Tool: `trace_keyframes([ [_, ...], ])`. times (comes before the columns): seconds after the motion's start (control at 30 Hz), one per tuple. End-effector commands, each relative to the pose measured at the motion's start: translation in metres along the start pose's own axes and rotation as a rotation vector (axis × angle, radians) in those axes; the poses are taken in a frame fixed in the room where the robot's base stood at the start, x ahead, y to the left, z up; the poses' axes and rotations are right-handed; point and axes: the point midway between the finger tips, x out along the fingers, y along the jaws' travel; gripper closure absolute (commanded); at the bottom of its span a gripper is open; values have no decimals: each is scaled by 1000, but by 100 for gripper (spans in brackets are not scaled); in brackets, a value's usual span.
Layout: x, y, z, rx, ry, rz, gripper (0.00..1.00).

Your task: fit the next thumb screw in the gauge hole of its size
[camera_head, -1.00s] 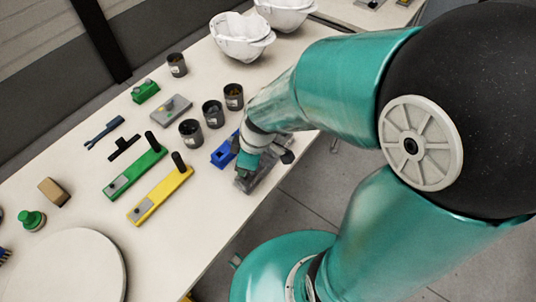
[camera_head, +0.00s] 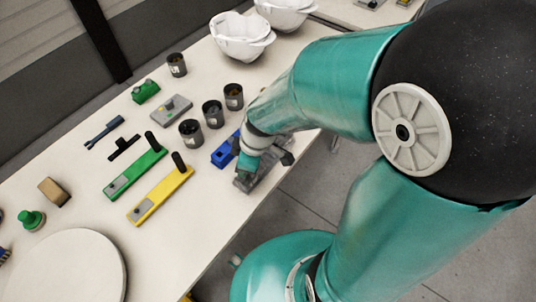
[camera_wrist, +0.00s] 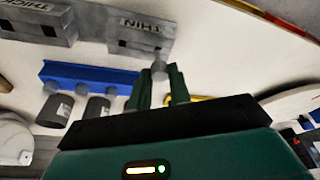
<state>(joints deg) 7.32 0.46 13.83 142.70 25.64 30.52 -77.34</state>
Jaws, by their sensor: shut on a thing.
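My gripper (camera_wrist: 160,88) is shut on a small grey thumb screw (camera_wrist: 159,70), which shows between the green fingertips in the wrist view. The grey gauge block marked THIN (camera_wrist: 140,26) is just beyond it, with dark holes in its side. Another grey block marked THICK (camera_wrist: 38,12) lies to its left. I cannot tell whether the screw touches a block. A blue rack (camera_wrist: 75,71) with grey round pieces along its edge is left of the fingers. In the head view my gripper (camera_head: 246,172) is low over the grey blocks (camera_head: 265,181) and hides part of them, beside the blue rack (camera_head: 222,154).
Several dark cups, one of them (camera_head: 190,132) near the rack, stand behind my gripper. Green (camera_head: 137,173) and yellow (camera_head: 160,196) bars with black handles lie to the left. White helmet shells (camera_head: 240,38) are at the back. The table's front edge is close.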

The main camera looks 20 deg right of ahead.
Motion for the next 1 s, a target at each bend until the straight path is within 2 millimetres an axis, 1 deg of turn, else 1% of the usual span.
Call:
trace_keyframes([
  [0.57,6,0,2,0,0,-1,100],
  [1.0,-10,1,-3,-1,2,2,100],
])
